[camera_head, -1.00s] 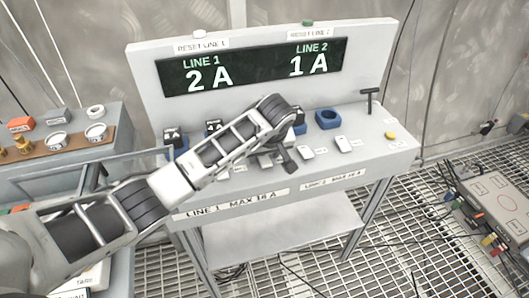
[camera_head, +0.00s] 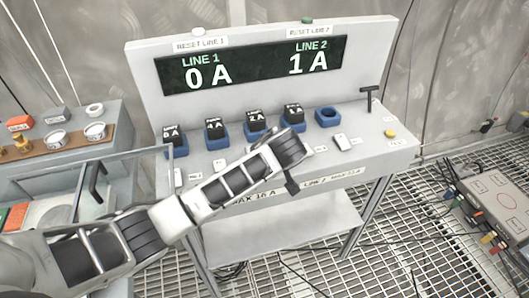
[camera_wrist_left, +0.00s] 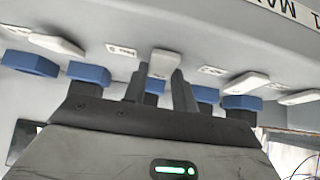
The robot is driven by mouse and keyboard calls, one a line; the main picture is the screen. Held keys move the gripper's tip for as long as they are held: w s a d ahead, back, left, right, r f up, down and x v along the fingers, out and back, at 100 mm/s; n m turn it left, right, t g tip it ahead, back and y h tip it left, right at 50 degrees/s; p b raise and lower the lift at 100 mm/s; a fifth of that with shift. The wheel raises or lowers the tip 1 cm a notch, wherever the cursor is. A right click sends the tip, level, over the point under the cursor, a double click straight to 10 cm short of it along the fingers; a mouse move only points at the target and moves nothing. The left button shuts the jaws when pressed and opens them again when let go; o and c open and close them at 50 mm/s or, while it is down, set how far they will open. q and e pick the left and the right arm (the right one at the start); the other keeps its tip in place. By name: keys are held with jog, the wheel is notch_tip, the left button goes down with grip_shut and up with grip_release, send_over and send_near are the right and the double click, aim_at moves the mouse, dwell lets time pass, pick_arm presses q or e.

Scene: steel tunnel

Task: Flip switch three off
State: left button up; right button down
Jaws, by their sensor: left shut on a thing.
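In the left wrist view my left gripper (camera_wrist_left: 160,84) is shut on a white rocker switch (camera_wrist_left: 163,63), with one finger on each side of it. Other white switches show on either side, one to the left (camera_wrist_left: 57,45) and one to the right (camera_wrist_left: 246,82). In the head view my left arm crosses the front of the sloped grey console (camera_head: 385,143) and hides the middle of its switch row. Switches show to the left (camera_head: 219,165) and right (camera_head: 343,143) of the arm. Switch numbers are too small to read. My right gripper is not in view.
A display (camera_head: 250,68) reads LINE 1 0 A and LINE 2 1 A. Black blocks sit in blue sockets; the right socket (camera_head: 327,117) is empty. A black T-handle (camera_head: 369,98) and yellow button (camera_head: 389,133) are at the right. Another bench (camera_head: 60,143) stands left.

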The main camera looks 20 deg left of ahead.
pick_arm(q)
jog(key=shift+o, duration=0.2)
jog(key=shift+s, duration=0.1)
jog(key=shift+c, duration=0.2)
jog(key=o, duration=1)
jog(key=shift+d, duration=0.1)
jog(key=v, duration=1.6)
jog(key=shift+s+d+f+b, duration=0.2)
jog(key=shift+s+f+b, duration=0.05)
jog(key=shift+f+b, duration=0.1)
jog(key=s+a+f+m+g+h, duration=0.2)
jog(key=s+a+f+m+h, duration=0.15)
jog(key=s+f, duration=0.6)
jog(key=s+a+f+m+g+h, duration=0.1)
jog(key=s+a+f+m, duration=0.1)
jog(key=s+a+m, duration=0.3)
jog(key=s+a+f, duration=0.2)
jog(key=s+f, duration=0.1)
jog(key=s, duration=0.4)
jog(key=w+d+f+t+h, duration=0.2)
jog(key=w+d+f+t, duration=0.2)
jog(key=f, duration=0.5)
jog(key=shift+w+d+m+t+h, duration=0.25)
jog(key=shift+w+m+t+h, duration=0.15)
jog(key=shift+w+t, duration=0.5)
